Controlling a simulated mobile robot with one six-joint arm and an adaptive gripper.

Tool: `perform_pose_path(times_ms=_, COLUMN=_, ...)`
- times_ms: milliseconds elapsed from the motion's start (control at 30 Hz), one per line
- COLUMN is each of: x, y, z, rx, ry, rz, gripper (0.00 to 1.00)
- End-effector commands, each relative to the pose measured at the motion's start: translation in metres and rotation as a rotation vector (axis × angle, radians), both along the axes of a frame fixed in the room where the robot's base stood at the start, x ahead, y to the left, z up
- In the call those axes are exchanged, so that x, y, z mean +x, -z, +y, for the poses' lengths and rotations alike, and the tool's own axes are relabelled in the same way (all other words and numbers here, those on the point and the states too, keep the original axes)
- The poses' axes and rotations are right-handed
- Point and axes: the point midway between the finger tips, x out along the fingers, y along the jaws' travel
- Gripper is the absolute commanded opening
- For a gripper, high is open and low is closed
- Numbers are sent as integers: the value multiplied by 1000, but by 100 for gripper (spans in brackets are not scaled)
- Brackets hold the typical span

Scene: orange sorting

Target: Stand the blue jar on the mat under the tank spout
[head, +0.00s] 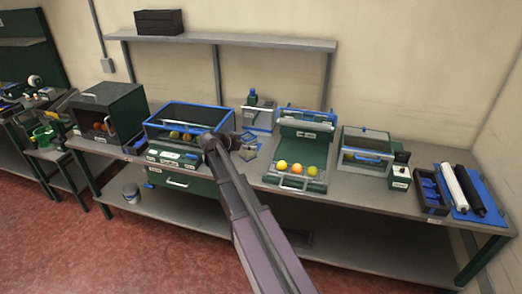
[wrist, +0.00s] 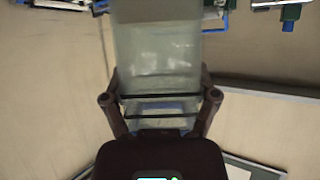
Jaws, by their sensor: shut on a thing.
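In the wrist view a see-through, pale grey-green jar (wrist: 158,50) stands between the two fingers of my gripper (wrist: 160,98). The fingers are shut on its sides. Dark bands cross it, and a bluish patch shows near the palm. In the head view my gripper (head: 222,143) is above the bench, in front of the blue-edged case; the jar cannot be made out clearly there. A small clear tank (head: 258,117) with blue edges and a dark green and blue top piece stands behind and right of my gripper. Its spout and the mat cannot be told clearly.
A blue-edged clear case (head: 165,122) is left of my gripper. A green sorter (head: 302,147) with several fruits is to the right, then another clear case (head: 366,150). A shelf (head: 230,40) runs above the bench. Several small flat items lie close to my gripper.

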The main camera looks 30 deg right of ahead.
Motion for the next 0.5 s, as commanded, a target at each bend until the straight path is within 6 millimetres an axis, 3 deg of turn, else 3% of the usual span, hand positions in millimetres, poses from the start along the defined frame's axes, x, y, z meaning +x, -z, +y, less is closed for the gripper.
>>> perform_pose_path(times_ms=500, x=-3, y=0, z=-12, rx=-1, ry=13, rz=0, gripper=17)
